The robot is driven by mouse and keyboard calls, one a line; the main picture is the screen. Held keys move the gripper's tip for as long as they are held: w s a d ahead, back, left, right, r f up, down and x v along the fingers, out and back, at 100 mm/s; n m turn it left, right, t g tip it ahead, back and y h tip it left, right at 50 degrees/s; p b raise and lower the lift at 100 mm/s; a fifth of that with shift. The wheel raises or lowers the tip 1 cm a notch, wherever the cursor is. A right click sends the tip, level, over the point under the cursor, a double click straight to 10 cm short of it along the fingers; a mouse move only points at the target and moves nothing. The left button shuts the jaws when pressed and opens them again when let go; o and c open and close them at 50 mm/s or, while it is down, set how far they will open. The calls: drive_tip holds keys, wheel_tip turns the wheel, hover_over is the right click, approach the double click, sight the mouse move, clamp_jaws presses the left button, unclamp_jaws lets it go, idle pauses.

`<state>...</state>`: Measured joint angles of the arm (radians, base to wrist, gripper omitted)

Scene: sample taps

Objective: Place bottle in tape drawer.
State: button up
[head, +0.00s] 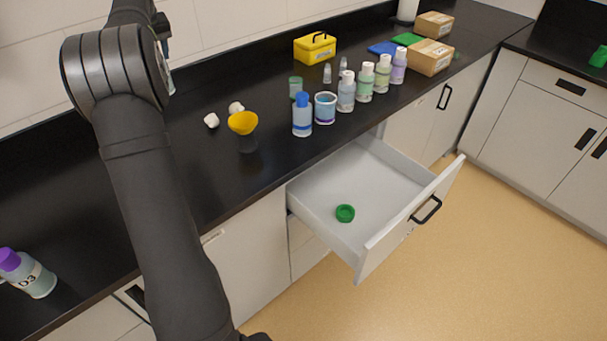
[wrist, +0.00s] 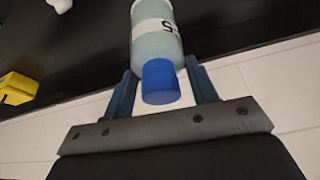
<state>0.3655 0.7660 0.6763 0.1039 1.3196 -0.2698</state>
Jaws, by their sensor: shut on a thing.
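My gripper (wrist: 159,70) is shut on a pale blue-grey bottle (wrist: 156,45) with a blue cap and a white label. In the wrist view the cap points toward the gripper body, with one finger on each side. In the head view my gripper (head: 164,45) is mostly hidden behind my arm at the upper left; only a sliver of the held bottle shows below it. An open white drawer (head: 385,170) stands out below the counter at centre right. A green tape roll (head: 345,213) lies inside it, and its floor is otherwise bare.
Another blue-capped bottle (head: 302,117), a cup (head: 325,108) and several bottles stand on the black counter behind the drawer. A yellow funnel (head: 243,123) is left of them. A yellow box (head: 315,48) and cardboard boxes (head: 430,57) stand farther back.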

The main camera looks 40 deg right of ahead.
drive_tip(key=s+d+m+g+h, duration=0.1)
drive_tip(key=s+d+m, duration=0.2)
drive_tip(key=s+d, duration=1.05)
drive_tip(key=s+d+m+h, duration=0.1)
drive_tip(key=s+d+m, duration=0.2)
drive_tip(key=s+d, duration=1)
drive_tip(key=s+d+m+g+h, duration=0.15)
drive_tip(key=s+d, duration=0.35)
drive_tip(key=s, duration=0.5)
drive_tip(key=s+d+m, duration=0.3)
drive_tip(key=s+d, duration=0.3)
drive_tip(key=s, duration=0.3)
drive_tip(key=s+d+m, duration=0.2)
drive_tip(key=s+d, duration=0.3)
drive_tip(key=s, duration=0.5)
wheel_tip(320, 180, down, 38)
drive_tip(key=shift+a+f, duration=0.1)
drive_tip(key=shift+f, duration=0.1)
drive_tip(key=o, duration=1.5)
drive_tip(key=shift+f, duration=0.1)
drive_tip(key=shift+c, duration=0.2)
